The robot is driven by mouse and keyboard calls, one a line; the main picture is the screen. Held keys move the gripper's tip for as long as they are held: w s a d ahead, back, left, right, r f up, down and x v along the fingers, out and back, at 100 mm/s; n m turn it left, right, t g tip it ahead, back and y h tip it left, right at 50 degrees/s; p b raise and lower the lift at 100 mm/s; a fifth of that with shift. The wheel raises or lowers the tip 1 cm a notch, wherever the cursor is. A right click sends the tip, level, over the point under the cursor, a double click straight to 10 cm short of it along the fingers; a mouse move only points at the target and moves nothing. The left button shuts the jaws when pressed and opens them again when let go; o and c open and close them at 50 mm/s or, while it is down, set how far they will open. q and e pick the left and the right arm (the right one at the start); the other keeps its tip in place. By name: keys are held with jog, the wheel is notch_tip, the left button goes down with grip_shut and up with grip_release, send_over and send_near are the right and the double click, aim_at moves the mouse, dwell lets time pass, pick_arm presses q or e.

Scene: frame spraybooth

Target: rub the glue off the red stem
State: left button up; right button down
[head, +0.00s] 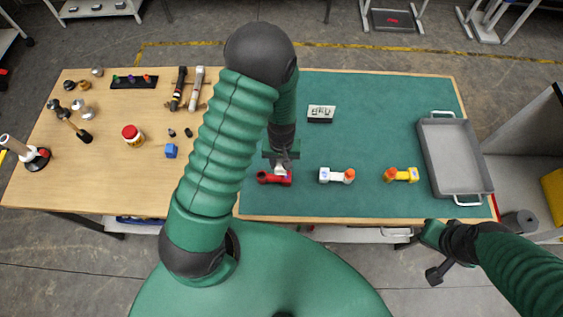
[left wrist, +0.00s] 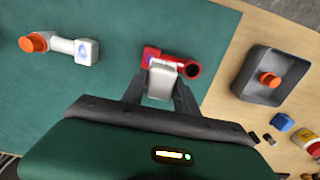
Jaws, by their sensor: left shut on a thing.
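The red stem (head: 270,178) lies on the green mat, below my left gripper; it also shows in the left wrist view (left wrist: 188,63). A bluish-purple patch (left wrist: 149,58) is on its block end. My left gripper (head: 281,163) is shut on a small whitish block (left wrist: 162,79), which covers part of the stem. I cannot tell if the block touches it. My right gripper (head: 434,240) is past the mat's front edge, and its fingers are unclear.
A white stem (head: 337,175) and a yellow stem (head: 401,174), both with orange caps, lie to the right. A grey tray (head: 430,160) is beyond them. A dark square dish (left wrist: 243,82) with an orange knob is by the mat's edge. My left arm hides part of the table.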

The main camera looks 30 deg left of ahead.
pick_arm(q)
jog(key=shift+w, duration=0.1)
jog(key=shift+r+p, duration=0.3)
jog(key=shift+r, duration=0.05)
notch_tip(320, 180, up, 2)
jog(key=shift+r+p, duration=0.2)
jog(key=shift+p, duration=0.85)
jog(key=shift+f, duration=0.1)
